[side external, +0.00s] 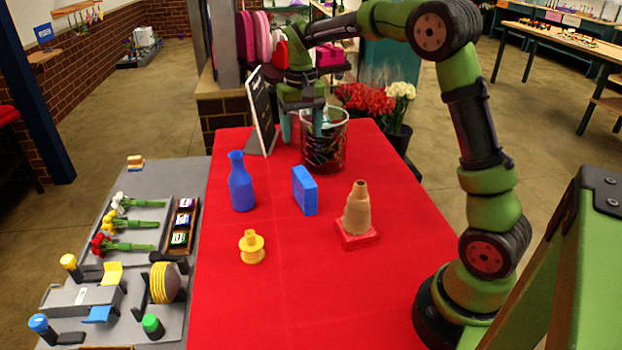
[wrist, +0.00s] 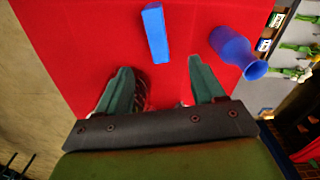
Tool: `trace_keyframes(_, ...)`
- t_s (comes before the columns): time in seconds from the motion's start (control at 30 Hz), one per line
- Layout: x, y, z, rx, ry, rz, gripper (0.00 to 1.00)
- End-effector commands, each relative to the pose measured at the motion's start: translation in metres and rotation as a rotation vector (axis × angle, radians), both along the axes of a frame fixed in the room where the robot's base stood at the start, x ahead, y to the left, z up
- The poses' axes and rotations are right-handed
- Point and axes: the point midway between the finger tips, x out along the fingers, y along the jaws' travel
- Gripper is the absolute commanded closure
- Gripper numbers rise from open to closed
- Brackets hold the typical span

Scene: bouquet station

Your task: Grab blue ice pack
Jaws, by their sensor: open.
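The blue ice pack (side external: 304,190) is a flat blue block standing upright on the red table, near its middle. It also shows in the wrist view (wrist: 155,32), at the top and beyond my fingertips. My gripper (side external: 302,128) is at the far end of the table, pointing down beside the dark mesh bin, well apart from the ice pack. In the wrist view my two green fingers (wrist: 160,80) are spread open with nothing held between them. The bin is partly hidden behind my gripper in the wrist view.
A blue bottle (side external: 241,182) stands left of the ice pack. A tan cone stack (side external: 357,212) on a red base is at its right, and a yellow spool (side external: 251,247) is nearer. A mesh bin (side external: 325,150) and a black sign (side external: 261,110) stand at the far end.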

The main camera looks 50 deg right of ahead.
Motion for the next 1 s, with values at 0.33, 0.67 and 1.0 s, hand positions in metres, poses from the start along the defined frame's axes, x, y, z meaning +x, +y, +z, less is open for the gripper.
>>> trace_keyframes(0.33,-0.004,0.002,-0.052,0.008,0.018,0.001,0.32)
trace_keyframes(0.67,-0.003,0.001,-0.108,0.008,0.014,0.001,0.32)
trace_keyframes(1.0,-0.002,-0.006,-0.143,0.008,0.016,-0.001,0.32)
